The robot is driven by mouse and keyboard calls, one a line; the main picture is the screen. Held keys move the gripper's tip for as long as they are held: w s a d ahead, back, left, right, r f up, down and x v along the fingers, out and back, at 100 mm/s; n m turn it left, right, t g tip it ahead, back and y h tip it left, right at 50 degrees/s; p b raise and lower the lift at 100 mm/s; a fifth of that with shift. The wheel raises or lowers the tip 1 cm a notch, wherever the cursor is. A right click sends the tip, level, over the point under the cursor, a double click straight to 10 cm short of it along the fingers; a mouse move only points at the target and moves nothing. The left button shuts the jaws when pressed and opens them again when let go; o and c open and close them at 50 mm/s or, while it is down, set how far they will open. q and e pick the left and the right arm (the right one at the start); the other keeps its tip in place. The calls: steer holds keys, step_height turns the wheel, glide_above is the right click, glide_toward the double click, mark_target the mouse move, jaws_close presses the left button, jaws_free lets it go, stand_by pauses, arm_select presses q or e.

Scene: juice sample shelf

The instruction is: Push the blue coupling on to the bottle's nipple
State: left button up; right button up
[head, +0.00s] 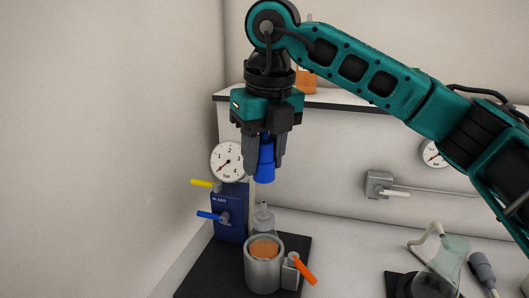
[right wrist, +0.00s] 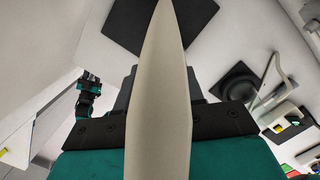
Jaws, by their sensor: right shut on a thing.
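My right gripper (head: 264,166) points down in the head view and is shut on the blue coupling (head: 265,174). The coupling hangs between the fingers, its lower end below the fingertips. The bottle (head: 263,222) stands below, with its narrow pale nipple (head: 263,206) pointing up. Orange-brown juice (head: 264,248) shows in the grey cup-shaped holder (head: 263,272) around the bottle's lower part. A visible gap separates coupling and nipple; sideways they look nearly in line, but depth is hard to judge. In the right wrist view a pale tapering shape (right wrist: 160,100) hides the grip.
A blue block (head: 230,208) with yellow and blue levers and a gauge (head: 228,161) stands close left of the gripper. An orange-red lever (head: 303,270) sticks out right of the holder. A glass flask (head: 440,265) stands at the right. A shelf (head: 340,102) runs behind.

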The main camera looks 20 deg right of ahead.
mark_target(263, 180)
steer(key=shift+f+b, duration=1.3)
steer(key=shift+f, duration=0.7)
steer(key=shift+r, duration=0.1)
steer(key=shift+f+b, duration=0.35)
steer(key=shift+f, duration=0.1)
steer(key=shift+f+b, duration=0.45)
steer(key=shift+f, duration=0.2)
steer(key=shift+f+b, duration=0.6)
steer(key=shift+f, duration=0.1)
steer(key=o, duration=1.1)
